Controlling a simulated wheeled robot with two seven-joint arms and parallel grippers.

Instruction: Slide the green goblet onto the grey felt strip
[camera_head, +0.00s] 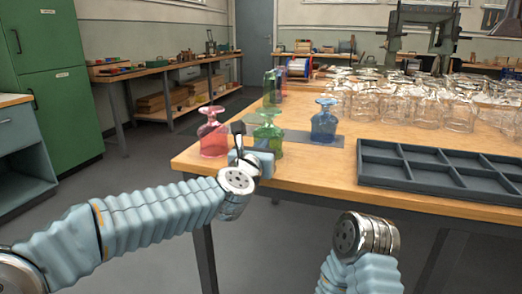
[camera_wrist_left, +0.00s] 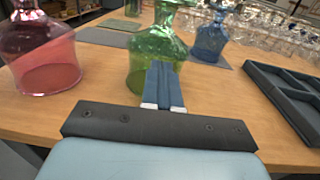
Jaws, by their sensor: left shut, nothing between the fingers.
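The green goblet (camera_head: 268,137) stands bowl-down near the table's front edge, and it also shows in the left wrist view (camera_wrist_left: 157,50). The grey felt strip (camera_head: 333,141) lies flat behind it, under the blue goblet (camera_head: 323,122). The strip also shows in the left wrist view (camera_wrist_left: 218,63). My left gripper (camera_head: 262,158) is shut and empty at the near side of the green goblet. Its closed blue fingertips (camera_wrist_left: 164,72) overlap the goblet's lower bowl in the wrist view; whether they touch cannot be told. Of my right arm only the wrist shows, no fingers.
A red goblet (camera_head: 212,135) stands close to the left of the green one. A dark compartment tray (camera_head: 405,180) lies at the right front. Many clear glasses (camera_head: 430,105) crowd the back right. Some wood between the strip and tray is bare.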

